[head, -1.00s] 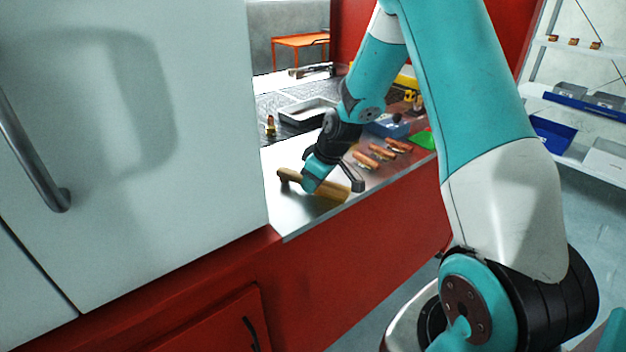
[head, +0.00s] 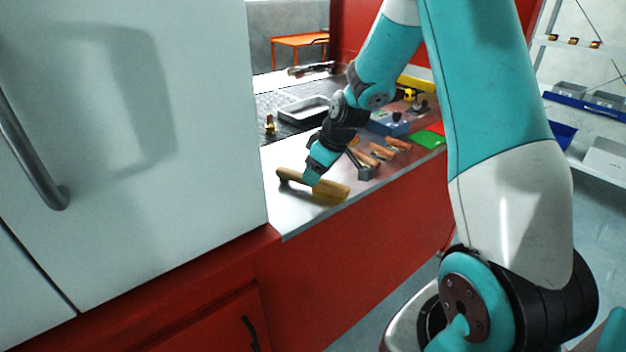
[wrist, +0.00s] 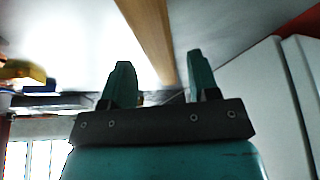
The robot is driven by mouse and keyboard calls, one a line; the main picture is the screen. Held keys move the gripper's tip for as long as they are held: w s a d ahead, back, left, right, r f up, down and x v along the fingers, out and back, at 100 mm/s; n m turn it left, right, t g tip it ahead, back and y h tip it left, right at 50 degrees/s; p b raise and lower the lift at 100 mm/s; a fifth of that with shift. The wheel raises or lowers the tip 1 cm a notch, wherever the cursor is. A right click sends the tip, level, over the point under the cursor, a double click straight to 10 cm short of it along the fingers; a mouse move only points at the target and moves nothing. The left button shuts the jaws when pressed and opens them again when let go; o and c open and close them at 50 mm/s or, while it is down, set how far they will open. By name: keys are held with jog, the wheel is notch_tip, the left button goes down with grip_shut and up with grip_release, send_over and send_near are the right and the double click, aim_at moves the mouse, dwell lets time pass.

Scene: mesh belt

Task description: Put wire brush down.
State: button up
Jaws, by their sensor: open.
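The wire brush (head: 322,189), with a long tan wooden body, lies on the metal counter top near its front left corner. In the wrist view its wooden body (wrist: 150,35) runs away past the fingertips. My gripper (wrist: 160,72) is open with nothing held between its fingers. In the head view my gripper is just above and behind the brush, and one finger overlaps it in the picture. I cannot tell whether that finger touches it. The bristles cannot be made out.
Several sausage-like brown items (head: 381,151) lie right of my gripper, near a green item (head: 428,139) and a blue box (head: 390,125). A grey tray (head: 303,110) stands behind on the dark mesh belt (head: 270,103). A tall pale cabinet (head: 130,130) bounds the left.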

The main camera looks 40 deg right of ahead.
jog(key=a+v, duration=0.1)
jog(key=v, duration=0.8)
jog(key=s+a+r+n+g+y, duration=0.1)
jog(key=s+a+r, duration=0.15)
jog(key=a, duration=0.45)
jog(key=s+a+r+y, duration=0.15)
jog(key=s+a, duration=0.25)
jog(key=a, duration=0.4)
jog(key=s+a+r+g, duration=0.1)
jog(key=s+a, duration=0.4)
jog(key=s, duration=0.3)
jog(key=s+a+r+n+g, duration=0.1)
jog(key=s+a+g, duration=0.1)
jog(key=s+a, duration=0.3)
jog(key=s, duration=0.4)
jog(key=shift+b, duration=0.3)
jog(key=shift+s, duration=0.15)
